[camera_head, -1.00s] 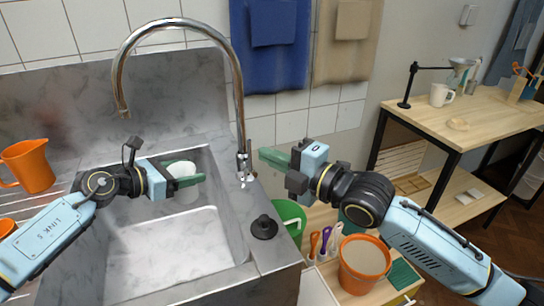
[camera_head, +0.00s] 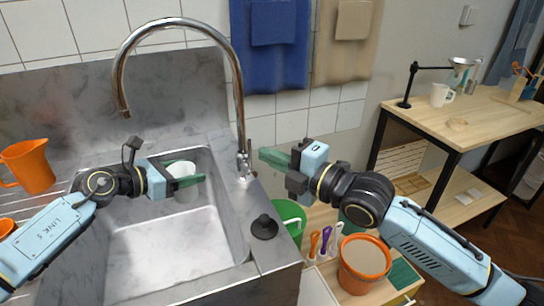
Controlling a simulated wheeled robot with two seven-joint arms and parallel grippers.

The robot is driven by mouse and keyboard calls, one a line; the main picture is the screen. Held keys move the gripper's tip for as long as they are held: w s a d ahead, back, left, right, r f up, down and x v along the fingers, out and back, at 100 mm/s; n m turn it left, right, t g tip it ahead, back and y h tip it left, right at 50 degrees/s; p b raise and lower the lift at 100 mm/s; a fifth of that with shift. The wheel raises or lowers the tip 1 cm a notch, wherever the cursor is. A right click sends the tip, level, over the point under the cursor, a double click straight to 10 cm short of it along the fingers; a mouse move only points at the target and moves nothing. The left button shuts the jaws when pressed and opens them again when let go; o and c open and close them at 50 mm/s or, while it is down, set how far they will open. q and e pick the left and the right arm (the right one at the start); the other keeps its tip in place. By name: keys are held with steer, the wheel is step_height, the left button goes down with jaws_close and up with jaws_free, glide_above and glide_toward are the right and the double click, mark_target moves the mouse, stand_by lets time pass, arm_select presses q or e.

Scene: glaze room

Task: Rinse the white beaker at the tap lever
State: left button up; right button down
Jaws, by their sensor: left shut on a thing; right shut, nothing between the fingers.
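The white beaker (camera_head: 182,170) is in my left gripper (camera_head: 188,182), held over the sink basin (camera_head: 165,255). The green fingers cover part of it. The curved chrome tap (camera_head: 237,80) rises from behind the basin's right side. Its spout end is up and to the left of the beaker. The tap lever (camera_head: 245,158) is at the foot of the tap, on the right. My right gripper (camera_head: 268,157) is shut and empty, just right of the lever; I cannot tell whether it touches it. No water shows at the spout.
An orange jug (camera_head: 28,166) stands left of the basin. A black plug (camera_head: 264,227) lies on the sink's right rim. A green bucket (camera_head: 289,218), an orange bucket (camera_head: 364,262) and several coloured-handled tools sit to the right. A wooden table (camera_head: 470,118) stands further right.

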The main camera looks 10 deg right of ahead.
arm_select(q)
steer(key=d+r+p, duration=0.4)
steer(key=d+p, duration=0.1)
steer(key=p, duration=0.1)
steer(key=shift+w, duration=0.25)
stand_by(1.1)
